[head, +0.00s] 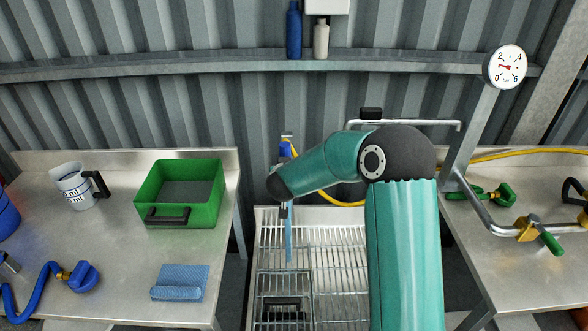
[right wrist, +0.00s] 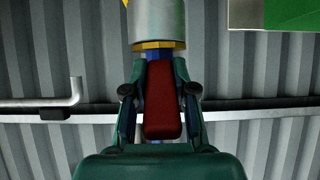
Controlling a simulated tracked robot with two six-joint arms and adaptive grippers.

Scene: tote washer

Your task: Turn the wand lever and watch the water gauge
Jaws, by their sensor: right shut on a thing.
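The red wand lever (right wrist: 162,105) stands between the two fingers of my right gripper (right wrist: 160,92) in the right wrist view. The gripper is shut on it. Above the lever are a blue part, a yellow collar (right wrist: 158,45) and a pale grey cylinder (right wrist: 157,18). In the head view my right arm reaches left over the wire rack, and its wrist hides most of the grip. The round water gauge (head: 508,67) hangs at the upper right. Its red needle points left, between 0 and 2. My left gripper is not in view.
A green tote (head: 213,207), measuring jug (head: 75,188) and blue cloth (head: 182,284) stand on the left bench. The wire rack (head: 333,238) lies below my arm. A bent pipe (head: 486,215) and yellow hose (head: 520,154) are at right. Bottles (head: 294,30) stand on the wall rail.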

